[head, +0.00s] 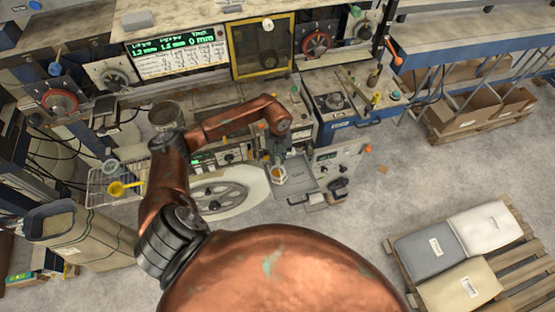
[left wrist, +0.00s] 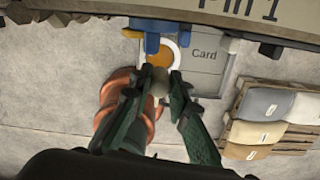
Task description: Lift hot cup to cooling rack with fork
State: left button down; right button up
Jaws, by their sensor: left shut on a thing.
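A small cup (head: 278,178) with a white rim and orange contents is at the grey tray marked "Card" (head: 301,180). In the left wrist view the cup (left wrist: 173,62) shows just beyond my fingertips, beside the tray (left wrist: 205,62). My left gripper (head: 279,155) is above the cup, pointing down. In the left wrist view its green fingers (left wrist: 160,98) are shut on a rounded beige piece (left wrist: 158,84), apparently the fork's handle; no tines can be made out. The wire cooling rack (head: 104,187) is at the left, with a yellow scoop-like cup on it (head: 119,189). My right gripper is out of view.
A round cream plate with a grey wheel (head: 222,196) lies between the rack and tray. Machines with dials and a display (head: 170,55) stand behind. A bin (head: 75,228) stands front left. A pallet with sacks (head: 480,228) lies at the right; the floor between is mostly clear.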

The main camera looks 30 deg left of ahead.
pick_arm(q)
jog(key=shift+r+p, duration=1.15)
jog(key=shift+r, duration=0.85)
jog(key=shift+w+r, duration=0.1)
jog(key=shift+r, duration=0.1)
jog(key=shift+r, duration=0.15)
